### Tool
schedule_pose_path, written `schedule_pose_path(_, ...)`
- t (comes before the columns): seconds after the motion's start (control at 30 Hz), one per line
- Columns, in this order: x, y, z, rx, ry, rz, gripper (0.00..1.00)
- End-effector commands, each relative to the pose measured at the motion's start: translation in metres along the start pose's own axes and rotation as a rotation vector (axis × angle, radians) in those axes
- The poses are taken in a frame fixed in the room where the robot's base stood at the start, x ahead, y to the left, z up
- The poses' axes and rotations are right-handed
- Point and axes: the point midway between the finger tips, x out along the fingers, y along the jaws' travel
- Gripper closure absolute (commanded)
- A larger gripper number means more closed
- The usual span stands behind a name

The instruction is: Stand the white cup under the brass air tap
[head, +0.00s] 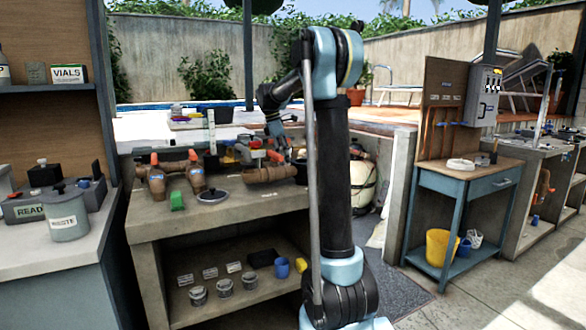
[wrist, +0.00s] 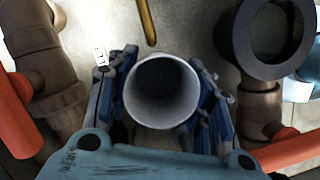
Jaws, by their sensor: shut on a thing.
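In the wrist view the white cup (wrist: 162,92) is between the two blue-padded fingers of my gripper (wrist: 163,100), which is shut on it. I look down into its open mouth. A thin brass rod (wrist: 146,22) shows just beyond the cup's rim, at the top; I cannot tell whether it is the brass air tap. In the head view my gripper (head: 277,142) is over the back of the concrete bench, among the pipework. The cup cannot be made out there, and no brass tap is clear. I cannot tell whether the cup's base touches the bench.
Brown pipes with orange handles (wrist: 285,150) flank my gripper closely on both sides. A dark round flange (wrist: 268,38) is at upper right. The bench's front right is clear.

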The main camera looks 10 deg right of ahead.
Motion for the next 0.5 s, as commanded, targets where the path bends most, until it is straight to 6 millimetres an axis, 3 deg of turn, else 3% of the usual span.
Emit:
schedule_pose_path(0.2,0.028,0.000,-0.009,-0.001,0.000,0.000,0.69)
schedule_pose_path(0.37,0.032,0.001,-0.007,0.000,0.000,0.000,0.69)
schedule_pose_path(0.5,0.035,0.008,0.007,0.003,0.000,0.000,0.69)
